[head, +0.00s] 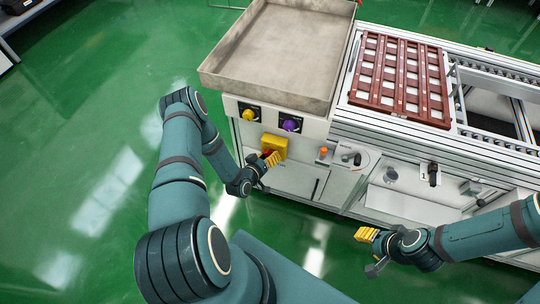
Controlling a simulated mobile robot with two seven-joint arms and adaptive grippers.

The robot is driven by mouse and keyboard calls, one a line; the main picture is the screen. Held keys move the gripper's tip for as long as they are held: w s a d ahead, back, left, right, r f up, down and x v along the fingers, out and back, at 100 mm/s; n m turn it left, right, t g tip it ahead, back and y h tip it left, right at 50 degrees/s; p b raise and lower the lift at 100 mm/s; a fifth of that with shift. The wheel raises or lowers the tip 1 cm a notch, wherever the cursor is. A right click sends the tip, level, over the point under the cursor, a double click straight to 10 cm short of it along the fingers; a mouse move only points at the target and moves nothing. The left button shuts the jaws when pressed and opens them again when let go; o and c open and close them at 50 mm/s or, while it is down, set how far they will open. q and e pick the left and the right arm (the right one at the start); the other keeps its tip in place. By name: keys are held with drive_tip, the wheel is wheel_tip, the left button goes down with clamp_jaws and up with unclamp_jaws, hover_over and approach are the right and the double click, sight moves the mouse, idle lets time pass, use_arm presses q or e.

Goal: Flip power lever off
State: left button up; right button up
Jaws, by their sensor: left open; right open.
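A yellow switch box (281,145) sits on the front panel of the light grey conveyor cabinet, below the metal tray. A small red part shows at its lower left, mostly hidden by my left gripper. My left gripper (270,159) is open, its yellow-padded fingers right in front of the box. I cannot tell whether they touch the red part, nor how the lever is set. My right gripper (368,252) is open and empty, low in front of the cabinet and away from the panel.
Above the box are a yellow knob (249,114) and a purple knob (290,124). To its right are an orange button (323,151) and a black handle (433,173). A grey tray (285,45) and a brown rack (402,80) lie on top. Green floor at left is clear.

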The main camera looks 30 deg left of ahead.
use_arm(q)
drive_tip(key=v, duration=1.1)
